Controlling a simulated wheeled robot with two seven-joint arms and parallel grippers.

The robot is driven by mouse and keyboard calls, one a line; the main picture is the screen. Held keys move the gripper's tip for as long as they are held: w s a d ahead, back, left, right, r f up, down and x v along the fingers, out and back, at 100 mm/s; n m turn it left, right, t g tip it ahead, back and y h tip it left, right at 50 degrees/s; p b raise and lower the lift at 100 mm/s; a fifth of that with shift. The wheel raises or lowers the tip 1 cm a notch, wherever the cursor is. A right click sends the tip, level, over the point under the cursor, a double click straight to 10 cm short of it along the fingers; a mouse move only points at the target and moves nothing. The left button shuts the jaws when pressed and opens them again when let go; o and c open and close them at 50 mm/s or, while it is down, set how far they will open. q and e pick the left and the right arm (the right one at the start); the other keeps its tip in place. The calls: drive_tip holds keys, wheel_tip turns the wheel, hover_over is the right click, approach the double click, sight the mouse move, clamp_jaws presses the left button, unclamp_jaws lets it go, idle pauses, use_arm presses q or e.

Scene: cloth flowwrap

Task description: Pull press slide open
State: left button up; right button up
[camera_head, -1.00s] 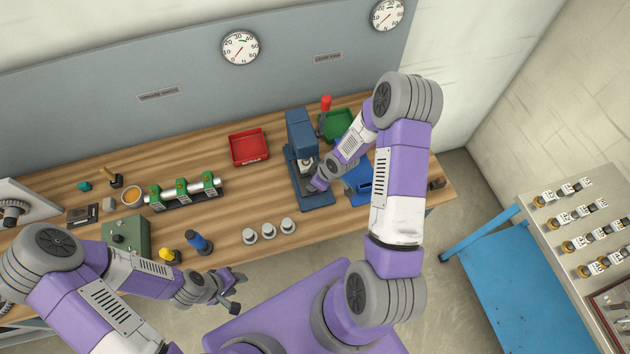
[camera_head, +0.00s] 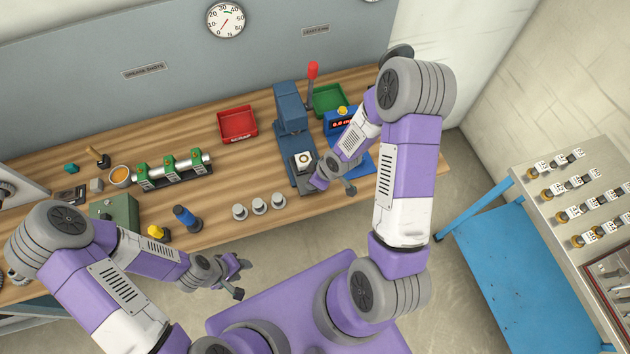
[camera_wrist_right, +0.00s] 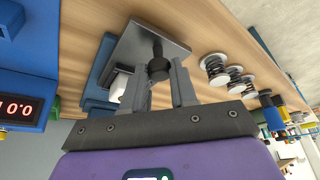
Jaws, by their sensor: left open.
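The blue press (camera_head: 291,112) stands on the wooden bench, with a red-tipped lever (camera_head: 312,72). In the right wrist view the slide is a grey plate (camera_wrist_right: 150,40) with a black knob (camera_wrist_right: 157,67) on a short rod. My right gripper (camera_head: 347,186) is at the slide's front right. Its two fingers stand on either side of the knob; whether they grip it cannot be told. My left gripper (camera_head: 238,277) is open and empty in front of the bench.
Several grey springs or cups (camera_head: 259,206) stand left of the press front. A red bin (camera_head: 238,122), a green bin (camera_head: 327,99) and a blue box with a red display (camera_head: 343,122) surround the press. A blue-handled tool (camera_head: 186,218) stands near the bench's front edge.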

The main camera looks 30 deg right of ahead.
drive_tip(key=o, duration=0.4)
drive_tip(key=shift+s, duration=0.35)
drive_tip(key=shift+o, duration=0.2)
drive_tip(key=shift+w, duration=0.1)
drive_tip(key=p+v, duration=0.1)
drive_tip(key=v, duration=0.6)
drive_tip(key=shift+r+p, duration=0.3)
drive_tip(key=shift+p, duration=0.05)
drive_tip(key=s+a+f+m+g+y, duration=0.1)
drive_tip(key=s+a+f+m+g, duration=0.2)
drive_tip(key=s+a+f+m, duration=0.85)
wheel_tip(320, 180, down, 12)
drive_tip(key=a+n+b, duration=0.1)
drive_tip(key=b, duration=0.9)
drive_tip(key=shift+w+a+r+n, duration=0.2)
drive_tip(key=shift+w+a+n, duration=0.15)
drive_tip(key=shift+w, duration=0.15)
